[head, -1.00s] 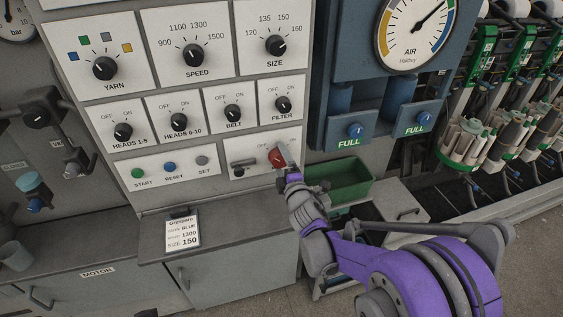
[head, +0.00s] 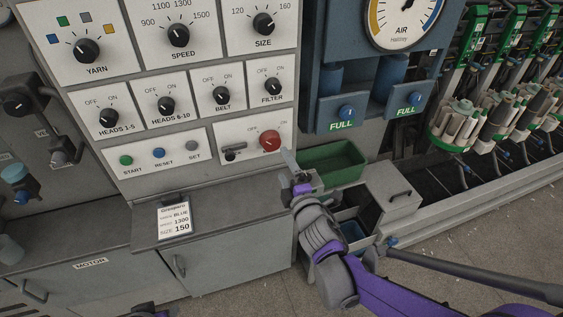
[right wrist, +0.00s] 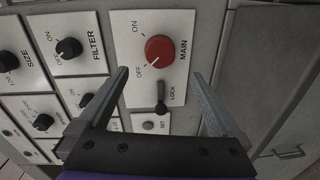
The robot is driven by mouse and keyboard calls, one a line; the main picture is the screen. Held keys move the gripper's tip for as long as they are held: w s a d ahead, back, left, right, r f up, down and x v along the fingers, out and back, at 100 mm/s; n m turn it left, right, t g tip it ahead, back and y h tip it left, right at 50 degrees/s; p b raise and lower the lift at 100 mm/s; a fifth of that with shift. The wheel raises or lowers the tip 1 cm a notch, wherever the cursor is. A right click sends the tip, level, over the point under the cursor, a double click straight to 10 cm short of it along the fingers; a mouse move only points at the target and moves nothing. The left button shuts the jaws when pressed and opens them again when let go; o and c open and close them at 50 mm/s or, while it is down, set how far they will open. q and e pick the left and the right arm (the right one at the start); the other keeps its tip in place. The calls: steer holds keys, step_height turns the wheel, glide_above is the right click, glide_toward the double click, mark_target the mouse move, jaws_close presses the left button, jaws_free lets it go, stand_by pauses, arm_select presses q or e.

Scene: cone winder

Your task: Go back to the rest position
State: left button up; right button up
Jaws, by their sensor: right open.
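My right gripper (head: 287,163) is open and empty in front of the control panel, just below and right of the red MAIN knob (head: 269,140). In the right wrist view, its two fingers (right wrist: 160,95) are spread wide, and the red MAIN knob (right wrist: 160,50) is beyond them, apart from both. The knob's white mark appears to point towards OFF. The black LOCK lever (right wrist: 160,97) sits beside the knob. A small dark and purple part of my own body shows at the bottom edge of the head view; my left gripper cannot be made out.
A green bin (head: 333,163) and a grey box (head: 394,190) stand right of my right gripper. The grey ledge (head: 205,228) below the panel holds a label card (head: 174,221). Spindles (head: 470,120) line the right side. Open floor (head: 440,240) lies in front.

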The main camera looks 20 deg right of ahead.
stand_by(0.5)
steer(key=s+f+m+g, duration=0.5)
steer(key=s+m, duration=0.3)
steer(key=s, duration=0.3)
steer(key=s+f+m+g, duration=0.5)
steer(key=s+m, duration=0.4)
steer(key=s, duration=0.3)
steer(key=shift+s+f+g+h, duration=0.25)
steer(key=shift+s+g+h, duration=0.05)
steer(key=shift+g, duration=0.4)
